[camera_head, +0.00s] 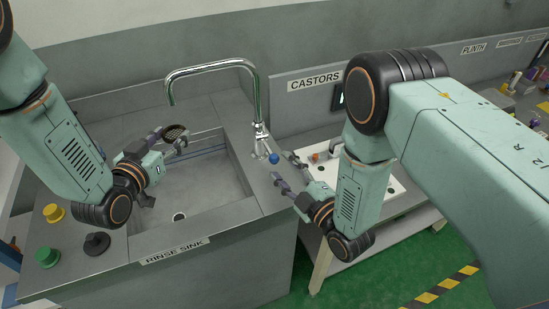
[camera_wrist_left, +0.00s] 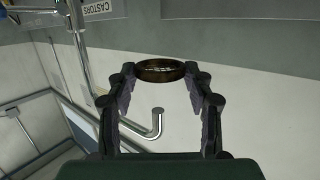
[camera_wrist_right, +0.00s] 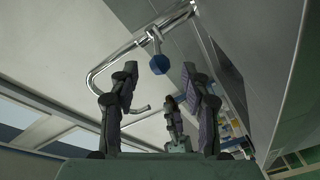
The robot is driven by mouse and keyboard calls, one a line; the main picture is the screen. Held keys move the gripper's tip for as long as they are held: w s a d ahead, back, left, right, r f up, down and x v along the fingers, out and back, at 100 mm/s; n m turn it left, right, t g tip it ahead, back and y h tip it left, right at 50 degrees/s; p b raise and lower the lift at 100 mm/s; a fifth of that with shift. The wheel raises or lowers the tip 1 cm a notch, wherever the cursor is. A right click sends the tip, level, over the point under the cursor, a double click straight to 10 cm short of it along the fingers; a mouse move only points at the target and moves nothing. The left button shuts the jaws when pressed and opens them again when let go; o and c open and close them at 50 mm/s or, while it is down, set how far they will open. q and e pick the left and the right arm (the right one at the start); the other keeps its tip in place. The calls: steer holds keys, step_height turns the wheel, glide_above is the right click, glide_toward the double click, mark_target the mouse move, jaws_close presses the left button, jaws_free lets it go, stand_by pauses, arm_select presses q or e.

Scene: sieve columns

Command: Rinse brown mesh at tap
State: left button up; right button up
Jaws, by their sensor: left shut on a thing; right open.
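The brown mesh (camera_head: 175,132) is a small round sieve with a dark brown rim. My left gripper (camera_head: 165,143) is shut on it above the sink basin (camera_head: 210,180). The mesh also shows at the fingertips in the left wrist view (camera_wrist_left: 160,70). The chrome tap (camera_head: 215,64) arches over the basin, and its spout end is above the mesh in the head view. No water shows. The tap's blue knob (camera_head: 273,158) is just beyond my right gripper (camera_head: 284,168), which is open and empty. In the right wrist view the knob (camera_wrist_right: 159,64) appears between the fingers.
Yellow (camera_head: 53,212), green (camera_head: 47,256) and black (camera_head: 97,243) round pieces stand on the counter left of the basin.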

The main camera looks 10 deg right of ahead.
mark_target(274, 157)
steer(key=shift+x, duration=2.3)
jaws_close()
